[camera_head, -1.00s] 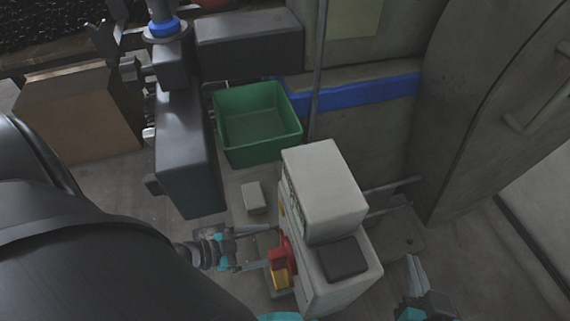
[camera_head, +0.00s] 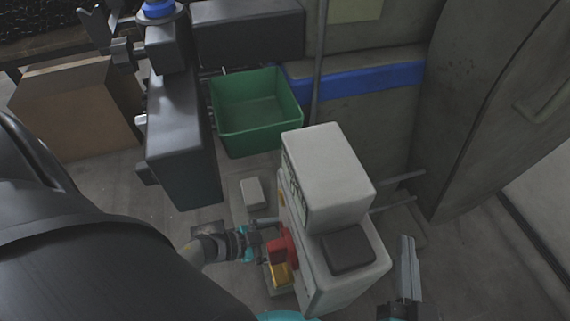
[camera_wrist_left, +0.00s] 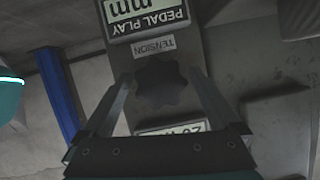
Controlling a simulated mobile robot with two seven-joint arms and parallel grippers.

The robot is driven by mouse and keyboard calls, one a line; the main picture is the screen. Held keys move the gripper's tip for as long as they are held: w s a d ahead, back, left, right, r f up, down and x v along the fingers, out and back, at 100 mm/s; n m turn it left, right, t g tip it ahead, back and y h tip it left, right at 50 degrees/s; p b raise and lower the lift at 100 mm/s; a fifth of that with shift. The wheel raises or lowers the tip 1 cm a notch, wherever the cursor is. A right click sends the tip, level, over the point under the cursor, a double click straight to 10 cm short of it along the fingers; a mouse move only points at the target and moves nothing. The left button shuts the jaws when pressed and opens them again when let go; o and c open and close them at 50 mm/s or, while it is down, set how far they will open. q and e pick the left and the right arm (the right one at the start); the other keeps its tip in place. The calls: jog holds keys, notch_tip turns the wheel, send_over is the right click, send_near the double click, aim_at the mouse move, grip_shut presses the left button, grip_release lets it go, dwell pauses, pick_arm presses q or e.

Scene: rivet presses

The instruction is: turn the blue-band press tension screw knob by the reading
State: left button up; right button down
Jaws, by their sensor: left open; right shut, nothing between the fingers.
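The tension screw knob (camera_wrist_left: 162,86) is dark and lobed, below an upside-down TENSION label (camera_wrist_left: 154,47) in the left wrist view. My left gripper (camera_wrist_left: 163,78) is open, with one finger on each side of the knob; I cannot tell whether they touch it. In the head view my left gripper (camera_head: 268,228) is at the left side of a pale grey box-shaped unit (camera_head: 325,170), by a red part (camera_head: 283,250); the knob is not discernible there. My right gripper (camera_head: 408,262) is shut and empty, right of that unit. A blue band (camera_head: 360,82) crosses the grey machine body behind.
A PEDAL PLAY mm plate (camera_wrist_left: 147,14) is above the label, and another partly hidden plate (camera_wrist_left: 172,128) is below the knob. A green bin (camera_head: 255,142), a dark press arm (camera_head: 183,150) and a cardboard box (camera_head: 75,105) stand behind. A yellow part (camera_head: 281,275) is under the red one.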

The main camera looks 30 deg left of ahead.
pick_arm(q)
jog(key=c, duration=1.4)
jog(key=shift+o, duration=0.2)
jog(key=shift+m+t+y, duration=0.3)
jog(key=shift+m+t, duration=0.1)
jog(key=shift+m, duration=0.3)
jog(key=shift+m+t+y, duration=0.5)
jog(key=shift+m+t, duration=0.1)
jog(key=shift+m, duration=0.6)
jog(key=shift+f+m, duration=0.1)
jog(key=shift+m, duration=0.3)
jog(key=shift+t+y, duration=0.3)
jog(key=shift+t, duration=0.1)
jog(key=o, duration=1.4)
jog(key=shift+c, duration=0.2)
